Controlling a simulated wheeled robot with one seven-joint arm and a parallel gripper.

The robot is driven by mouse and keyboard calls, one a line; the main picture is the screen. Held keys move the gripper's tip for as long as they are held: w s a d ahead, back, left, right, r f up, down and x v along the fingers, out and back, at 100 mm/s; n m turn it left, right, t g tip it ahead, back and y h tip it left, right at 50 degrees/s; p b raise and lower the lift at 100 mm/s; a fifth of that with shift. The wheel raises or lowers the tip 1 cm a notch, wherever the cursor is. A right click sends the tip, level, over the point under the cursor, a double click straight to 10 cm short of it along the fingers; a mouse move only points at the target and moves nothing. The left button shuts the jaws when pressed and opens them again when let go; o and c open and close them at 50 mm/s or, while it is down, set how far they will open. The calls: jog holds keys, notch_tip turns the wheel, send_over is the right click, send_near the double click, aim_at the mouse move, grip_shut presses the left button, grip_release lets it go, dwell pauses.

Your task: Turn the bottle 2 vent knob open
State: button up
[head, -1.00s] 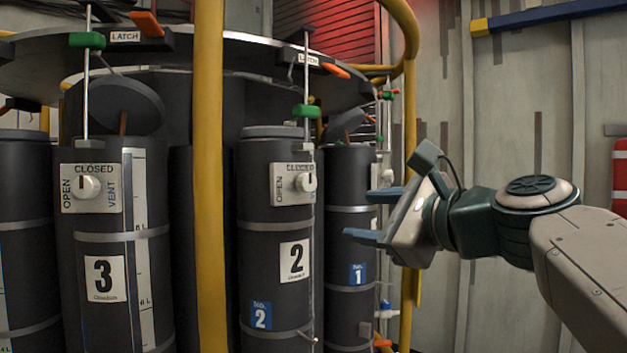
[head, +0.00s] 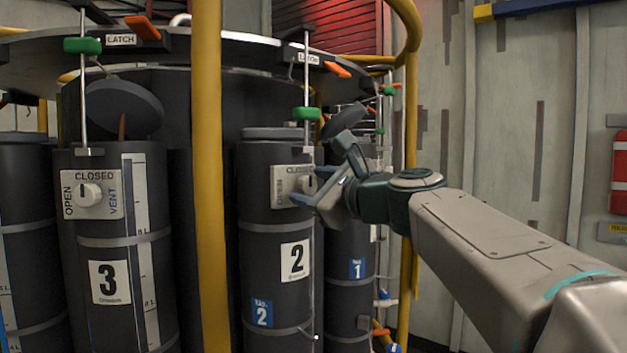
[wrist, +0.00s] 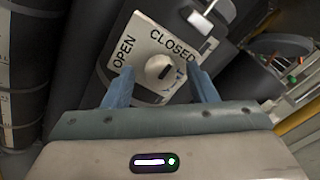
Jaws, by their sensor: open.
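Bottle 2 (head: 262,215) is a dark grey cylinder with a white "2" label, right of the yellow post. Its vent knob (head: 307,184) is a white round dial on a pale plate (head: 283,187). In the wrist view the knob (wrist: 160,68) carries a dark mark, and the plate (wrist: 141,40) reads OPEN and CLOSED. The mark slants toward the CLOSED side. My gripper (head: 304,186) is open at the plate; in the wrist view its blue fingers (wrist: 161,88) stand either side of the knob, just short of it. I cannot tell whether either finger touches it.
A yellow post (head: 208,180) stands left of bottle 2. Bottle 3 (head: 112,260) with its own vent knob stands further left, and bottle 1 (head: 345,262) is behind on the right. A green clip (head: 306,114) on a rod hangs above bottle 2.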

jog(key=shift+w+a, duration=0.15)
jog(key=shift+w, duration=0.05)
jog(key=c, duration=1)
